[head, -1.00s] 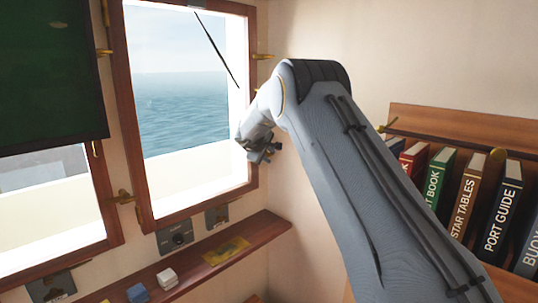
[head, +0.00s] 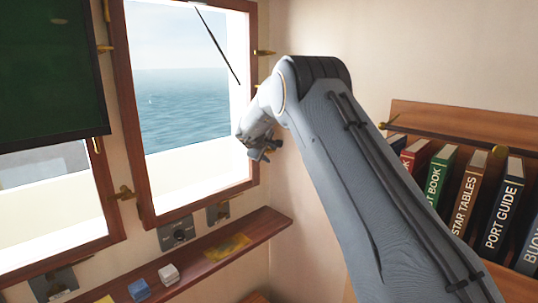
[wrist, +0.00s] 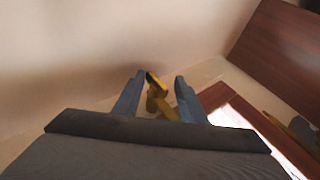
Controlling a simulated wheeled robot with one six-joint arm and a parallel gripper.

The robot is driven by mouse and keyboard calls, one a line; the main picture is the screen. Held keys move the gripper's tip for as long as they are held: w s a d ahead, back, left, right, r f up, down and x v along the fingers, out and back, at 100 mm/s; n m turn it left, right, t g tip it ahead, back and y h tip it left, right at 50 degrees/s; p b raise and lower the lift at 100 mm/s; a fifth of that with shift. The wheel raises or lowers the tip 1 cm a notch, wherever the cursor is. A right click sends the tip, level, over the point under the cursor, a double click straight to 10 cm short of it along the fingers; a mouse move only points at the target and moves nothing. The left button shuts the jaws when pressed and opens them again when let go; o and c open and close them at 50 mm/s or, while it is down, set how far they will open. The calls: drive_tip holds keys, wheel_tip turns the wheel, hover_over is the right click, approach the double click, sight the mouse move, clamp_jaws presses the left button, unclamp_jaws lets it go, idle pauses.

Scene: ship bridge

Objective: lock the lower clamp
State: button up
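The window (head: 185,95) on the right has a reddish wooden frame and is shut or nearly so. A brass clamp (wrist: 157,97) shows in the wrist view, beside the wooden window frame (wrist: 218,97). My gripper (head: 266,152) is at the lower right edge of that window in the head view and hides most of the clamp there. In the wrist view my gripper (wrist: 158,92) is open, with one finger on each side of the clamp's handle. Gaps show on both sides, though I cannot tell the depth. An upper brass clamp (head: 264,53) sticks out sideways from the frame's right edge.
A narrow wooden shelf (head: 190,268) runs below the window, holding a white block (head: 168,274), a blue block (head: 139,290) and a yellow item (head: 228,247). A bookshelf (head: 460,122) with several books stands at right. Bare wall lies between.

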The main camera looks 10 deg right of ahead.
drive_tip(key=shift+r, duration=0.15)
drive_tip(key=shift+s+a+r, duration=0.15)
drive_tip(key=shift+s+r, duration=0.05)
drive_tip(key=shift+s, duration=0.05)
drive_tip(key=b+v, duration=0.2)
drive_tip(key=v, duration=0.5)
drive_tip(key=shift+s+f, duration=0.1)
